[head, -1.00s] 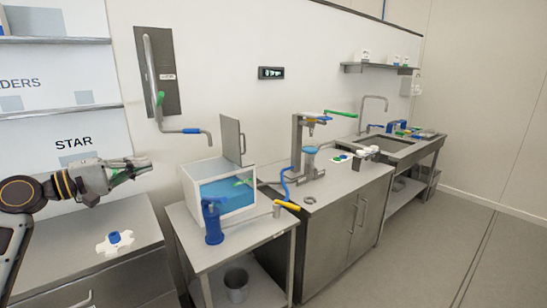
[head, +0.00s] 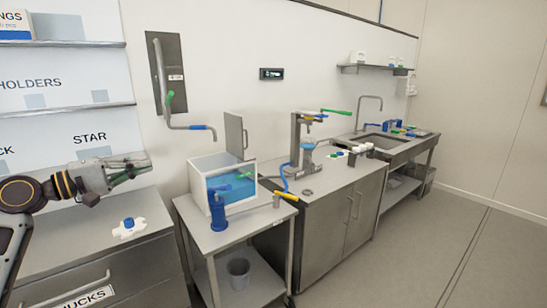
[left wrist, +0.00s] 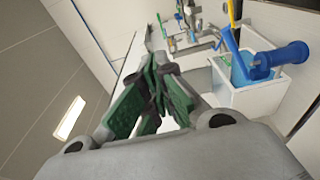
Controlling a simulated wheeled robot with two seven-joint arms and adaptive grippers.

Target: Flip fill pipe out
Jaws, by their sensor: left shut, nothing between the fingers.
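The fill pipe (head: 163,75) is a thin grey metal pipe on a dark wall panel. It runs down the panel, then bends right near the wall, with a green lever (head: 169,98) at mid-height and a blue sleeve (head: 200,127) near its downturned end. My left gripper (head: 143,165) comes in from the left, below and left of the pipe, apart from it. Its fingers are shut and empty; they also show in the left wrist view (left wrist: 155,90). My right gripper is not in view.
Below the pipe, a white open-lidded tank (head: 240,203) with blue liquid and a blue cylinder (head: 217,212) stands on a side table (head: 228,240). A white-and-blue part (head: 129,228) lies on the left counter (head: 60,245). A metal stand (head: 296,150) is further right. Floor at right is clear.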

